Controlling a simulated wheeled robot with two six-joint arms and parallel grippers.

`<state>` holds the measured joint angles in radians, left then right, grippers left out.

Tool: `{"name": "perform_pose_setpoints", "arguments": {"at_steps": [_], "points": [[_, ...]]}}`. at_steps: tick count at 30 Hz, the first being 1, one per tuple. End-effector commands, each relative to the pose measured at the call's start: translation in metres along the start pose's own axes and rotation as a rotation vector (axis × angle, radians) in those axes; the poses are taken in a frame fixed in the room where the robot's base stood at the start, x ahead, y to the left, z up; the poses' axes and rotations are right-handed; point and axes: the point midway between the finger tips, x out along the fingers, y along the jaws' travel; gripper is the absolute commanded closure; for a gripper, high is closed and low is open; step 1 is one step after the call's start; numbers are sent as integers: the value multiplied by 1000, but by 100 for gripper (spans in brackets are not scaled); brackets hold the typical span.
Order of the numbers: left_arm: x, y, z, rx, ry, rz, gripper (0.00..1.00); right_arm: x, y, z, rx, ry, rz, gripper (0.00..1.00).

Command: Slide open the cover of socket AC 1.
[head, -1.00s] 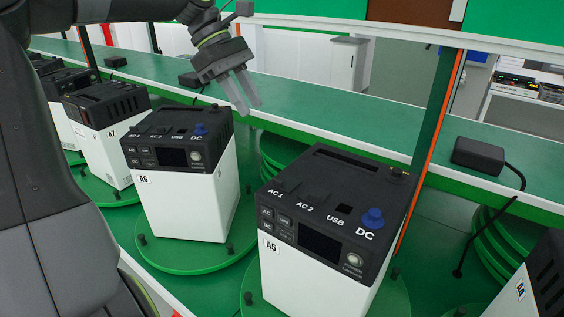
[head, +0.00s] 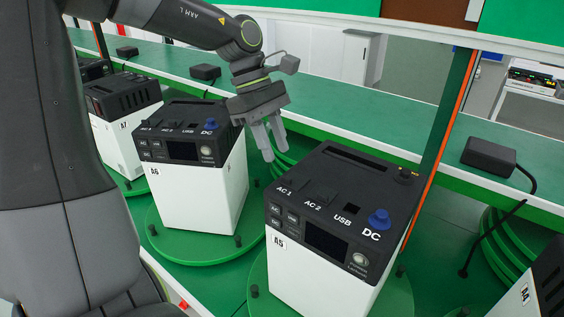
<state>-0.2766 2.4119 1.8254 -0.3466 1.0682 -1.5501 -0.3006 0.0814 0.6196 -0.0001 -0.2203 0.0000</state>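The nearest power unit, A5 (head: 320,268), has a white body and a black top with sockets labelled AC 1, AC 2, USB and DC. Its AC 1 cover (head: 296,182) is a small dark flap at the top's left side; whether it is shut is hard to tell. A blue DC cap (head: 379,219) sits at the right. Unit A6 (head: 200,195) behind left has the same labels, with its AC 1 area (head: 152,123) visible. My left gripper (head: 275,150) points down, with a narrow gap between its fingers, empty, above and behind A5's left corner. My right gripper is not in view.
Each unit stands on a green round turntable (head: 185,248) with dark pegs. Unit A7 (head: 118,140) is farther left and A4 (head: 540,285) at the right edge. A green post (head: 440,140) rises behind A5. A black adapter (head: 488,155) with a cable lies on the rear shelf.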

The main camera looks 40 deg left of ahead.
Motion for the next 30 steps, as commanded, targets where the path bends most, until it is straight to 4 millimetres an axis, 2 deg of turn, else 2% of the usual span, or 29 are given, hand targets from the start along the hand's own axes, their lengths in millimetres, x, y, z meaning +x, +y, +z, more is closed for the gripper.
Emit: {"name": "perform_pose_setpoints", "arguments": {"at_steps": [6, 10, 15, 23, 30], "points": [[33, 0, 0, -2, 3, -4, 71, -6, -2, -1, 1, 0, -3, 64], [45, 0, 0, -2, 2, -2, 71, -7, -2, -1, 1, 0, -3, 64], [53, 0, 0, -1, 1, 0, 71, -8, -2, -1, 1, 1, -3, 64], [54, 0, 0, -1, 1, 1, 71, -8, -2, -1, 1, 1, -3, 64], [53, 0, 0, -1, 1, 1, 100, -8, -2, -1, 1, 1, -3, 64]]}}
